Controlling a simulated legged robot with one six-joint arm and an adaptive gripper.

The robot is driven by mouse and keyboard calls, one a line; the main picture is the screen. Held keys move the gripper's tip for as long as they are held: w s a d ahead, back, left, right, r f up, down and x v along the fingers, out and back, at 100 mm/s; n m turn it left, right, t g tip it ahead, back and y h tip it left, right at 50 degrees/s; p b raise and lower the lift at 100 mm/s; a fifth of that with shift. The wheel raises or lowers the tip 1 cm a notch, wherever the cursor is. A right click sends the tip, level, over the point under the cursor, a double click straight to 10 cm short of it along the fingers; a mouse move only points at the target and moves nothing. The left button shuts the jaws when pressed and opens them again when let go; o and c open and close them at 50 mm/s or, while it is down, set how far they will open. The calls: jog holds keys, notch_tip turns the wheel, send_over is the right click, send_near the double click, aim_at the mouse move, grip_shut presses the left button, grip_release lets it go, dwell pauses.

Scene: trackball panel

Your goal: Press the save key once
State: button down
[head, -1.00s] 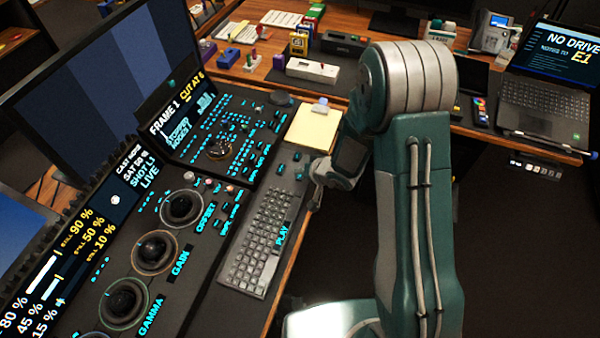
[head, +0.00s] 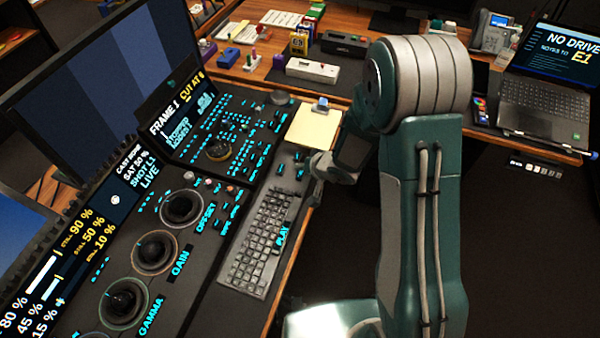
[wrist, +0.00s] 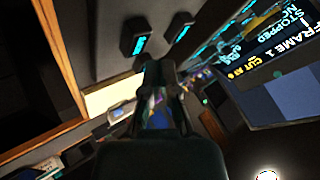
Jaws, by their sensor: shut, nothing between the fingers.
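My gripper (wrist: 162,68) is shut and empty in the wrist view, its fingertips pointing towards two dark keys with cyan labels. One key (wrist: 136,36) lies up and left of the tips, the other (wrist: 179,27) up and right. The tips look apart from both; the labels are too blurred to read, so I cannot tell which is the save key. In the head view my gripper (head: 316,180) is by the desk's right edge, its tips largely hidden, near small cyan-lit keys (head: 280,168) above the keyboard.
A keyboard (head: 262,240) lies below the gripper in the head view. A yellowish notepad (head: 312,128) lies just beyond it. The trackball panel (head: 155,252) with rings and lit keys fills the left, below the monitors. Dark floor is open at right.

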aim_at(302, 174)
jog(key=shift+r, duration=2.3)
jog(key=shift+d+r, duration=0.1)
jog(key=s+d+r+m+t+h, duration=0.1)
jog(key=s+d+r+h, duration=0.25)
jog(key=d+r, duration=0.45)
jog(key=s+d+r+t+h, duration=0.15)
jog(key=d+r+h, duration=0.35)
jog(key=r, duration=0.6)
jog(key=s+r+g+y, duration=0.1)
jog(key=s+r, duration=0.1)
jog(key=s, duration=0.8)
jog(key=s+d+r+g+y, duration=0.1)
jog(key=s+r+g, duration=0.1)
jog(key=s, duration=0.8)
jog(key=shift+r+n, duration=0.4)
jog(key=shift+r, duration=0.4)
